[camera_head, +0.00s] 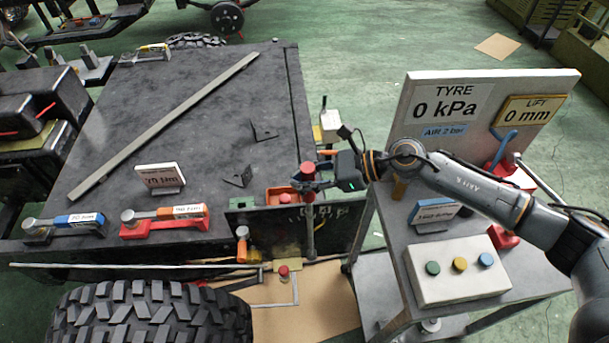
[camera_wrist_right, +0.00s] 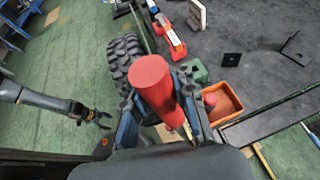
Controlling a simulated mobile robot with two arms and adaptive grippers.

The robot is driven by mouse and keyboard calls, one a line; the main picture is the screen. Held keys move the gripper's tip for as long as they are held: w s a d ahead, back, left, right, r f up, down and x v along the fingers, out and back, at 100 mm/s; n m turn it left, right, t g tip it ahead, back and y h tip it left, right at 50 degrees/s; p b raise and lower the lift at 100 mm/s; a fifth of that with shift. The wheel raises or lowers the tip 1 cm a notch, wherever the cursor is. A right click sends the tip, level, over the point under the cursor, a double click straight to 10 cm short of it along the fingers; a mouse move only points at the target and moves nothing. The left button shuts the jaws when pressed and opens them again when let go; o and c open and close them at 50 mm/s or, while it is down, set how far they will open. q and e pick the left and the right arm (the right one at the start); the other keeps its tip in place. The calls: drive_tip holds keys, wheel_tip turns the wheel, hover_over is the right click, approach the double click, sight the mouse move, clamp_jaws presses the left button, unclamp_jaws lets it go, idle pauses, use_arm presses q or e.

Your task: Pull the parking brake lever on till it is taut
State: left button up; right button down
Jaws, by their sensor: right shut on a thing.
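The parking brake lever (camera_head: 310,240) is a grey rod standing near upright at the edge of the dark chassis bench, with a red grip on top (camera_head: 308,167). My right gripper (camera_head: 304,180) is shut around the lever just below the top of the red grip. In the right wrist view the red grip (camera_wrist_right: 152,82) sticks up between the two fingers (camera_wrist_right: 160,122); the rod below is mostly hidden. My left gripper (camera_wrist_right: 103,118) shows small in the right wrist view, empty with its fingers apart, over the green floor.
An orange tray (camera_wrist_right: 228,98) sits close beside the lever. A trolley right of it carries the tyre sign board (camera_head: 447,105) and a button box (camera_head: 458,268). A large tyre (camera_head: 150,318) stands in front. Torque wrenches (camera_head: 165,222) lie on the bench.

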drive_tip(key=c, duration=1.1)
unclamp_jaws()
drive_tip(key=shift+s+r, duration=0.15)
drive_tip(key=shift+o, duration=0.2)
drive_tip(key=shift+d+r, duration=0.1)
drive_tip(key=shift+d, duration=0.25)
use_arm(q)
drive_tip(key=shift+s+a, duration=0.45)
drive_tip(key=shift+s, duration=0.25)
use_arm(e)
drive_tip(key=v, duration=1.1)
drive_tip(key=shift+s+r, duration=0.1)
